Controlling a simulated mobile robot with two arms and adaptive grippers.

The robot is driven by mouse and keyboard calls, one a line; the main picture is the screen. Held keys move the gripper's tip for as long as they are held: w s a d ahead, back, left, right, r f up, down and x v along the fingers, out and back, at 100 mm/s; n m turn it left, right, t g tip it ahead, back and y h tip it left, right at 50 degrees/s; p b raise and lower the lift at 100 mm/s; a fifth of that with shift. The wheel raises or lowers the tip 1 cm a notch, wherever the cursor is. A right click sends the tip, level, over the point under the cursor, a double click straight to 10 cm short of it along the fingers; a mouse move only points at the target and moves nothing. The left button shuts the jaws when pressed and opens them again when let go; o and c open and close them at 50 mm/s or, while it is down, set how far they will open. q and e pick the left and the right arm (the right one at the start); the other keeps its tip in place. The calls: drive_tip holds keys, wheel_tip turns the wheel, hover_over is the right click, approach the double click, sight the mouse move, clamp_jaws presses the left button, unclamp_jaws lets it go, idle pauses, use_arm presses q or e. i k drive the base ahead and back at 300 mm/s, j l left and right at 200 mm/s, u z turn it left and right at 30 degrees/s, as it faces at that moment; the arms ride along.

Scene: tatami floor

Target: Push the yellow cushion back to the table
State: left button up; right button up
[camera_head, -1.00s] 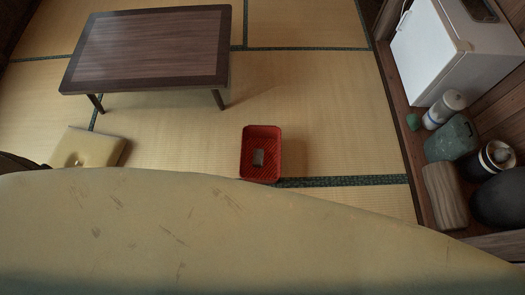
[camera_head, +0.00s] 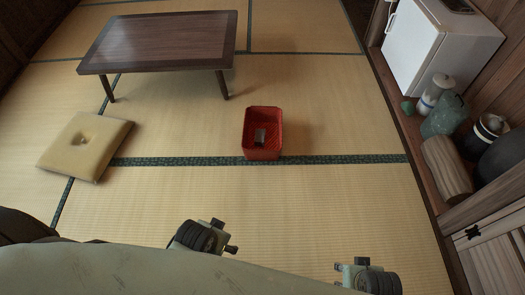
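The yellow cushion (camera_head: 85,146) lies flat on the tatami at the left, with a small dimple in its middle. The low dark wooden table (camera_head: 160,42) stands beyond it, and bare floor shows between the cushion and the table's near left leg. Part of what seems to be my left gripper (camera_head: 205,237) shows at the bottom centre. What seems to be my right gripper (camera_head: 368,276) shows at the bottom right. Both are well away from the cushion and touch nothing that I can see. Their fingers are not clear.
A red basket (camera_head: 262,133) with a small grey item in it stands on the floor at centre. A white fridge (camera_head: 428,40), jars and a wooden block (camera_head: 447,165) line the raised shelf at right. The near centre floor is clear.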

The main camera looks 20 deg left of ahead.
sight(86, 143)
drive_tip(key=u, duration=2)
